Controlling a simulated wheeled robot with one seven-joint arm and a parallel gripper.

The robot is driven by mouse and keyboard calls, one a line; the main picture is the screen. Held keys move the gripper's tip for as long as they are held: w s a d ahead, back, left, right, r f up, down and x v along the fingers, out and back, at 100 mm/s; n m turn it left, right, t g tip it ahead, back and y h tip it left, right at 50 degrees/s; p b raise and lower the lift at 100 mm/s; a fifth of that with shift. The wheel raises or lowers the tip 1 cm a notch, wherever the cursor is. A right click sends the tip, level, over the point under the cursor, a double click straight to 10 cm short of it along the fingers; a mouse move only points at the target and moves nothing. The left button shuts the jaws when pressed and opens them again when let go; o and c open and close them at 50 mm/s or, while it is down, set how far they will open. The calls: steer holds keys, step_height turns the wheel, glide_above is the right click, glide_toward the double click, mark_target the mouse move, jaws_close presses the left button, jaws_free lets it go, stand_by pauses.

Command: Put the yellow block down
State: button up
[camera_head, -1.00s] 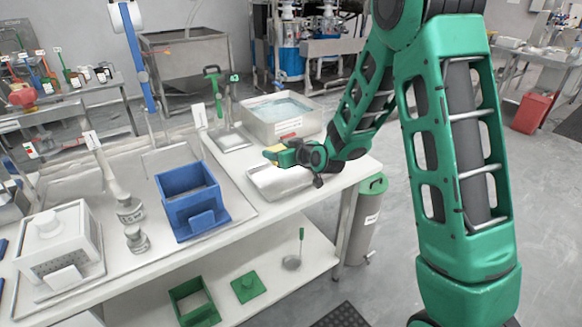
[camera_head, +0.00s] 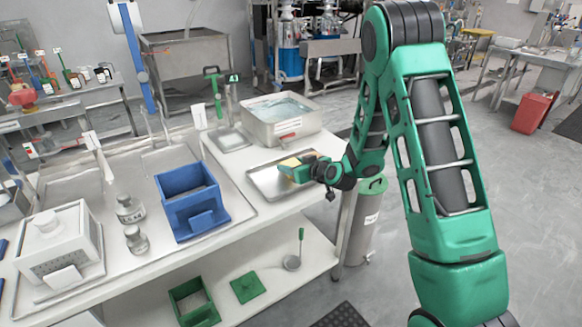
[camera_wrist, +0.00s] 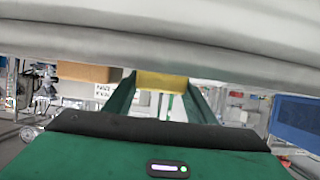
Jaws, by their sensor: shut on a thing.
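The yellow block (camera_head: 289,163) is held between the fingers of my gripper (camera_head: 294,170). In the wrist view the yellow block (camera_wrist: 162,80) spans the gap between the two green fingers. The gripper reaches in from the right, over a shallow metal tray (camera_head: 258,184) at the right end of the white table (camera_head: 240,232). The block appears over the back part of the tray. I cannot tell whether it touches the tray. The tray's back right part is hidden by the gripper and wrist.
A deep metal basin (camera_head: 262,122) with a label stands behind the tray. A blue box (camera_head: 183,220) stands to the left. A metal bin with a green lid (camera_head: 371,186) stands beside the table's right end. The front left of the tray is clear.

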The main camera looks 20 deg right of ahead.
steer(key=o, duration=1)
steer(key=shift+f, duration=0.1)
steer(key=shift+c, duration=0.2)
